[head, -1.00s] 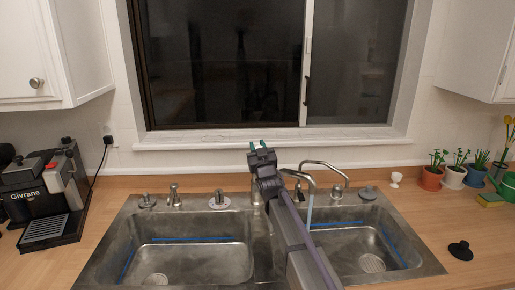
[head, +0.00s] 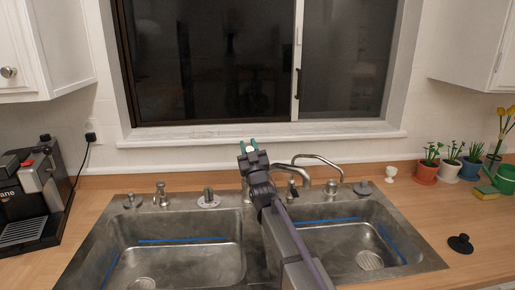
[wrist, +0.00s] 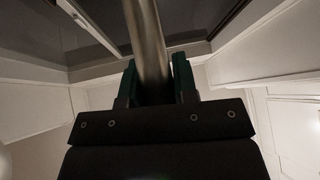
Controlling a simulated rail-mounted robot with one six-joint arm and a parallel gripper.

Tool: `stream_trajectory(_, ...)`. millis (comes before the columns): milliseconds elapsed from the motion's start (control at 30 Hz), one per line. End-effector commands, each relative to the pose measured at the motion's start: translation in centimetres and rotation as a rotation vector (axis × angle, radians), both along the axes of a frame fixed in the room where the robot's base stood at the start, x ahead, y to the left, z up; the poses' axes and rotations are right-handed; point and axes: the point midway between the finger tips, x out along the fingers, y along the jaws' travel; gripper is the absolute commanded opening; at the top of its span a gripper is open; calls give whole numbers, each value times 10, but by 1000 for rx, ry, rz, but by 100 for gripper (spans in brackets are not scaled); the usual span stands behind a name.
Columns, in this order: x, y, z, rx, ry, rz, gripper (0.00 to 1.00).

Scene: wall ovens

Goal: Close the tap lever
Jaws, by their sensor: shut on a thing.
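My gripper (head: 248,147) is over the back of the sink, left of the window's middle. Its two green fingers are closed around a thick, round metal bar (wrist: 147,45) in the wrist view. The bar stands upright between the fingers and seems to be the tap lever; only a pale tip (head: 250,149) shows between the fingers in the head view. My arm hides the lever's base and most of the tap body. The tap's curved spout (head: 289,168) shows right of the gripper. No water stream shows below it.
Left (head: 180,255) and right (head: 340,240) steel basins lie in front. A second curved tap (head: 322,158) stands close on the right. Several small fittings line the back rim. A coffee machine (head: 38,190) stands left; plant pots (head: 425,174) stand right. The window sill (head: 260,136) is behind.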

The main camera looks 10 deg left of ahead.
Motion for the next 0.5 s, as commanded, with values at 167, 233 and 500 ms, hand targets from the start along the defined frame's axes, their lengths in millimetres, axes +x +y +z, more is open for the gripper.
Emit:
stream_trajectory(167,0,-1,0,0,1,0,40)
stream_trajectory(233,0,-1,0,0,1,0,46)
stream_trajectory(500,0,-1,0,0,1,0,53)
